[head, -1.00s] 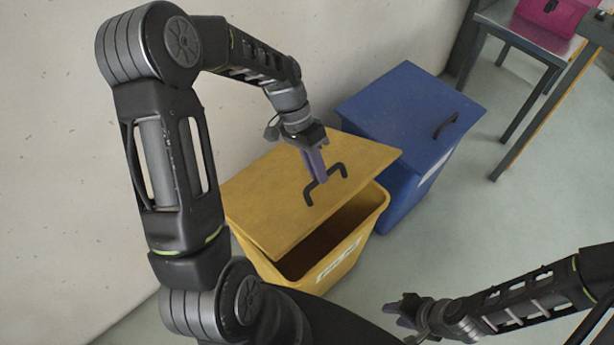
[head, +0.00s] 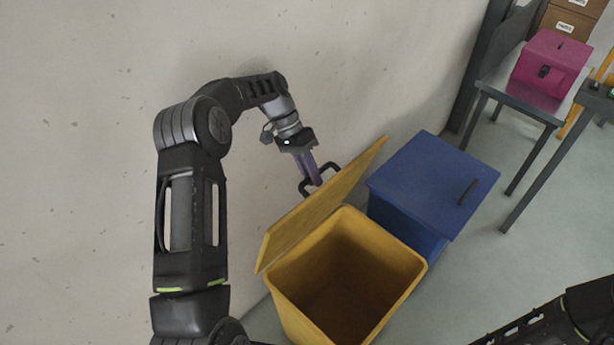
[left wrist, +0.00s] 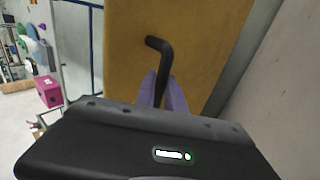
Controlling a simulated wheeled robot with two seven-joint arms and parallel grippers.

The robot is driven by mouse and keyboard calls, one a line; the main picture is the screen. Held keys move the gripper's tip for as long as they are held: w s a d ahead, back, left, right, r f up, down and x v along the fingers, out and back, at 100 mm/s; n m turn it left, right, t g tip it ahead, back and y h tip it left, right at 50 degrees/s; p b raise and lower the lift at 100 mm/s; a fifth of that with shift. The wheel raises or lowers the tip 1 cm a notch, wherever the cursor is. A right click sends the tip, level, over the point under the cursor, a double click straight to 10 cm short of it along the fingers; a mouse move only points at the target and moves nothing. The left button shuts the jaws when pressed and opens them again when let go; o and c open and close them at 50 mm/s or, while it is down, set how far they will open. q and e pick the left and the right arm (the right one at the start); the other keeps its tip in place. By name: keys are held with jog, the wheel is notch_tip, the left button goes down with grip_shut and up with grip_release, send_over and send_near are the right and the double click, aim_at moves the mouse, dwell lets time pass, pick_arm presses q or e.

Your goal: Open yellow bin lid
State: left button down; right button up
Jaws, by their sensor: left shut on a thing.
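The yellow bin (head: 345,275) stands on the floor in the head view, its mouth uncovered and its inside looking empty. Its yellow lid (head: 322,205) is tilted up steeply on the wall side of the opening. My left gripper (head: 317,181) is shut on the black lid handle (head: 306,188), on the lid's face turned toward the wall. In the left wrist view the purple fingers (left wrist: 164,92) close around the handle (left wrist: 162,55), with the yellow lid (left wrist: 195,45) behind it. My right gripper is out of the head view; only part of that arm shows at bottom right.
A blue bin with its lid (head: 435,180) shut stands right beside the yellow bin. The pale wall (head: 90,120) is close behind my left arm. A pink box (head: 550,65) sits on a grey table (head: 515,100) at upper right. Floor at right is clear.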

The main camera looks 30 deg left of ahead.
pick_arm(q)
jog(key=shift+s+a+f, duration=0.15)
jog(key=shift+a+f, duration=0.2)
jog(key=shift+f, duration=0.1)
jog(key=c, duration=1.8)
grip_release()
jog(key=shift+d, duration=0.1)
jog(key=shift+o, duration=2)
jog(key=shift+r, duration=0.15)
jog(key=shift+w, duration=0.2)
